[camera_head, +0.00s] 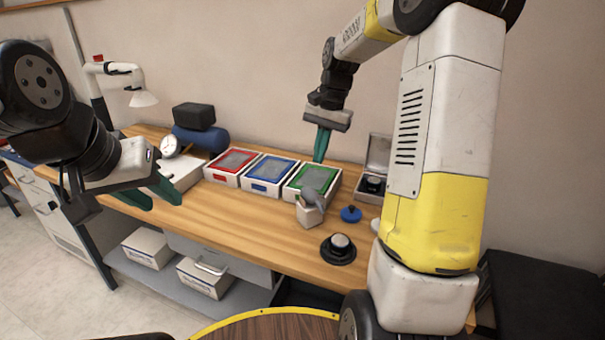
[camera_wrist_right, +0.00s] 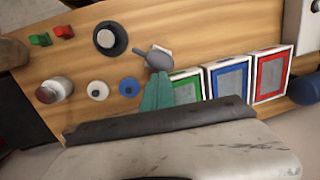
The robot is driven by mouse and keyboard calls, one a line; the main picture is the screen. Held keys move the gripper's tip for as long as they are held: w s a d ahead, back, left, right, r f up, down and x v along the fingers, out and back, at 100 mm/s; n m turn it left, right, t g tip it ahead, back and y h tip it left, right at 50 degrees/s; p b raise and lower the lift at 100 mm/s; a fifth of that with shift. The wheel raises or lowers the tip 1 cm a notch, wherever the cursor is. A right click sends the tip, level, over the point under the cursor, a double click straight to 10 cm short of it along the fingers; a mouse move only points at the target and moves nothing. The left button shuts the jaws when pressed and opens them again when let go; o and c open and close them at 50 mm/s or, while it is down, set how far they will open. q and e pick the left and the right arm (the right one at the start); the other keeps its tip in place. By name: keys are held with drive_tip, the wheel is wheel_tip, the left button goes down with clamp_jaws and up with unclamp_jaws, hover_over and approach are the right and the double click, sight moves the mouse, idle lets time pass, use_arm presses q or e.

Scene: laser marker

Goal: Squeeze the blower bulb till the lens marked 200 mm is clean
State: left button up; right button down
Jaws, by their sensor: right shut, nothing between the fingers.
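The blower bulb (camera_head: 313,198) is grey and sits in a small white holder near the front of the green tray; it also shows in the right wrist view (camera_wrist_right: 160,60). A lens (camera_head: 340,243) with a pale top sits on a round black base near the table's front edge, and in the right wrist view (camera_wrist_right: 107,38). I cannot read any 200 mm mark. My left gripper (camera_head: 160,205) is open and empty over the table's left part.
Red (camera_head: 233,160), blue (camera_head: 266,172) and green (camera_head: 311,180) trays stand in a row. A blue cap (camera_head: 351,214) lies right of the bulb. An open case (camera_head: 376,167) stands behind it. The table's front middle is clear.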

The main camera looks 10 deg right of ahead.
sight(313, 190)
drive_tip(key=f, duration=0.2)
drive_tip(key=a+f, duration=0.1)
drive_tip(key=f, duration=0.5)
drive_tip(key=shift+a+f, duration=0.2)
drive_tip(key=shift+a, duration=0.05)
drive_tip(key=shift+f, duration=0.95)
drive_tip(key=shift+s, duration=0.1)
wheel_tip(313, 190, up, 14)
drive_tip(key=d, duration=0.2)
drive_tip(key=shift+d, duration=0.25)
drive_tip(key=shift+r, duration=0.1)
